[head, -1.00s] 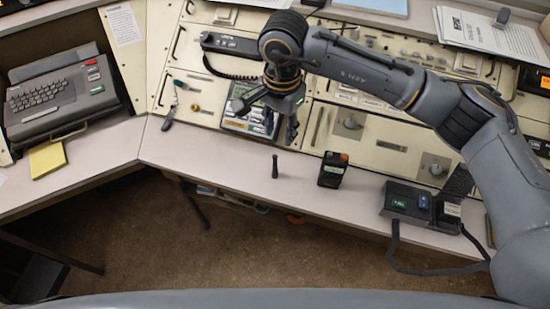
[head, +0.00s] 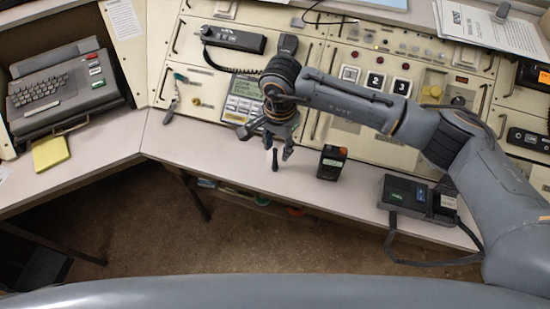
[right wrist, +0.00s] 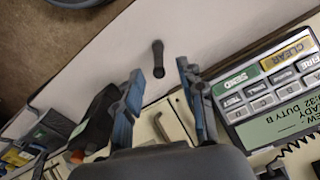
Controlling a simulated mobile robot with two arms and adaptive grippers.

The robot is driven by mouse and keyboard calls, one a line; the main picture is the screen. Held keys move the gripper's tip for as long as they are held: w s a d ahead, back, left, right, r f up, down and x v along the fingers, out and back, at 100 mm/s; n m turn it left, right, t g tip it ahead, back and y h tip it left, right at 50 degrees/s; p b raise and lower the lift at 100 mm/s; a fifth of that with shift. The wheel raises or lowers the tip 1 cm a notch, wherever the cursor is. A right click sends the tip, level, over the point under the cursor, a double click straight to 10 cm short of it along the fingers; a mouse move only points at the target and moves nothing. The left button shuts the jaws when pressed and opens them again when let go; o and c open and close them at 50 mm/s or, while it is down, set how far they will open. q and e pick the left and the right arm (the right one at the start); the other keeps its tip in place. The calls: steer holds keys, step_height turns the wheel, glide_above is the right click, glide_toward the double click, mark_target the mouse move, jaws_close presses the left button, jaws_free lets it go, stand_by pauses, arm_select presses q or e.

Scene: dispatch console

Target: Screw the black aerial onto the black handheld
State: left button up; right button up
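The black aerial (head: 275,160) stands upright on the desk near its front edge, a short dark rod. In the right wrist view the aerial (right wrist: 158,60) shows beyond and between my fingertips. The black handheld (head: 332,163) stands upright to the right of the aerial, apart from it, with a small display and an orange mark on top. In the right wrist view the handheld (right wrist: 100,122) is partly hidden behind a finger. My right gripper (head: 266,143) is open and empty, above and slightly behind the aerial. My left gripper is not in view.
A dark charger-like unit (head: 408,196) with a strap sits on the desk at right. The console panel (head: 335,105) with a keypad display (head: 245,98) rises behind. A keyboard terminal (head: 60,95) and yellow pad (head: 49,152) are at left. The desk left of the aerial is clear.

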mark_target(275, 159)
steer(key=shift+f, duration=0.1)
steer(key=f, duration=0.1)
steer(key=f+p, duration=0.1)
steer(key=f, duration=0.2)
steer(key=shift+s+a+f+p, duration=0.2)
steer(key=shift+s+a+p, duration=0.1)
steer(key=shift+s+p, duration=0.1)
steer(key=shift+w+f, duration=0.1)
steer(key=shift+f, duration=0.2)
jaws_close()
